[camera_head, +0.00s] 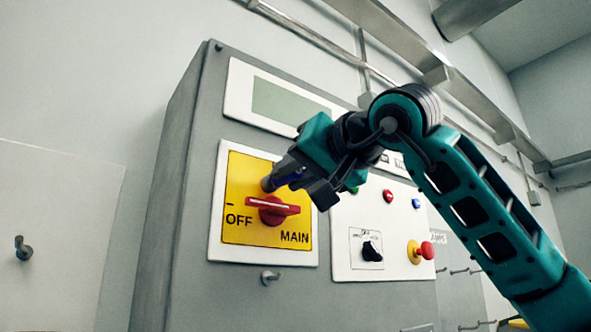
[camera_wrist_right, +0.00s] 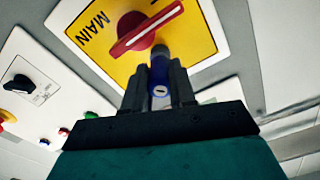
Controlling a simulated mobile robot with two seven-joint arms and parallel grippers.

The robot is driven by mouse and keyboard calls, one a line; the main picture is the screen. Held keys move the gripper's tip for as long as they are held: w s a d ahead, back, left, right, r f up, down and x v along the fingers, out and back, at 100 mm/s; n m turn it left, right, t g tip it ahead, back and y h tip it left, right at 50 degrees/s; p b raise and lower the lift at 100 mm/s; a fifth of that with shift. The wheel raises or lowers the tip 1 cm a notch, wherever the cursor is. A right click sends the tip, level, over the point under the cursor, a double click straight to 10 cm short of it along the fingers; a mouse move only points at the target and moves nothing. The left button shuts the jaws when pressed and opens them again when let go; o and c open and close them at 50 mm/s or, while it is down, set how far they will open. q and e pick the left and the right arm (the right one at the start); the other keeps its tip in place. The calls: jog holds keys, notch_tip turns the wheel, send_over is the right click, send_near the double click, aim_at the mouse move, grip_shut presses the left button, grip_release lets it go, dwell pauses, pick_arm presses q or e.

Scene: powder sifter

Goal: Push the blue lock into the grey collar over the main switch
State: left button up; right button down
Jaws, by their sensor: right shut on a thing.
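The red main switch (camera_head: 271,209) sits on a yellow plate (camera_head: 240,190) marked OFF and MAIN, its handle lying about level. The grey collar (camera_head: 267,184) stands out from the plate just above the switch; it also shows in the right wrist view (camera_wrist_right: 160,52). My right gripper (camera_head: 290,172) is shut on the blue lock (camera_wrist_right: 160,92), with a finger (camera_wrist_right: 160,78) on each side and the keyhole end facing the wrist camera. In the head view the lock (camera_head: 287,179) lies in line with the collar, its front end at the collar. How deep it sits is hidden. My left gripper is out of view.
To the right on the grey cabinet (camera_head: 190,190) are a black selector knob (camera_head: 371,251), a red-and-yellow stop button (camera_head: 421,251) and small coloured buttons. A display panel (camera_head: 280,104) is above. A small metal peg (camera_head: 270,277) sticks out below the yellow plate.

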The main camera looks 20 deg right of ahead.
jog(key=shift+w+a+p, duration=0.2)
jog(key=shift+w+p, duration=0.2)
jog(key=shift+w, duration=0.2)
jog(key=c, duration=0.8)
grip_release()
jog(key=shift+c, duration=0.2)
jog(key=shift+s+d, duration=0.1)
jog(key=shift+s, duration=0.15)
jog(key=b+v, duration=0.1)
jog(key=v, duration=1.1)
jog(key=shift+s+b, duration=0.15)
jog(key=shift+b, duration=0.2)
jog(key=shift+d, duration=0.1)
